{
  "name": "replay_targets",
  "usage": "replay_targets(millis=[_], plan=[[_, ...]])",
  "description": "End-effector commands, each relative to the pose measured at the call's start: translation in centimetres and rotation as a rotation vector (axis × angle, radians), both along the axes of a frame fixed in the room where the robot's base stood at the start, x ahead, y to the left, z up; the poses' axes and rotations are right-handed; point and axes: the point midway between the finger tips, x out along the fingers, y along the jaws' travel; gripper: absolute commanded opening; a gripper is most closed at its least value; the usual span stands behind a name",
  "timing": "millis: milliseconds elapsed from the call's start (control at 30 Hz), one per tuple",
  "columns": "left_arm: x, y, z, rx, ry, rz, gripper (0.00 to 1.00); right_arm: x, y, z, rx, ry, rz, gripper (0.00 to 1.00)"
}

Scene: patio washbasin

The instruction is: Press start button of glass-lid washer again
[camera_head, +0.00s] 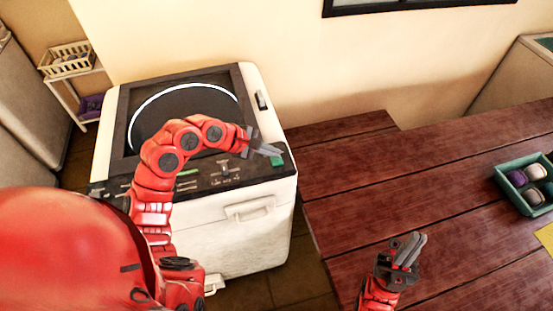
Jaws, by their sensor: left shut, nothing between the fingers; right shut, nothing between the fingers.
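The washer (245,215) is a white top-loader at the left, with a dark glass lid (190,93) ringed in white. Its dark control panel (228,175) runs along the front top edge, partly hidden by my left arm. A green button (276,161) sits at the panel's right end. My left gripper (276,151) is shut and empty, its tips at or just above the green button; I cannot tell whether they touch it. My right gripper (415,244) is shut and empty above the wooden table.
A dark red wooden table (400,180) fills the right side, with a teal tray (514,190) of rolled items and a yellow sheet (545,238) at its right. A small white rack with a basket (68,62) stands behind left. The table's middle is clear.

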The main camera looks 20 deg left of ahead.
Motion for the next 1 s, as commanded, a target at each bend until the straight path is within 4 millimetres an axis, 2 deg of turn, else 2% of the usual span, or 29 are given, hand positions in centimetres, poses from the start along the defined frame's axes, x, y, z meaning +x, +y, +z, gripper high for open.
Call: replay_targets(millis=[367, 1000], plan=[[0.0, 0.0, -0.5, -0.001, 0.001, 0.001, 0.0, 0.0, 0.0, 1.0, 0.0, 0.0, 0.0, 0.0], [0.0, 0.0, -1.0, -0.001, 0.0, -0.001, 0.0, 0.0, 0.0, 1.0, 0.0, 0.0, 0.0, 0.0]])
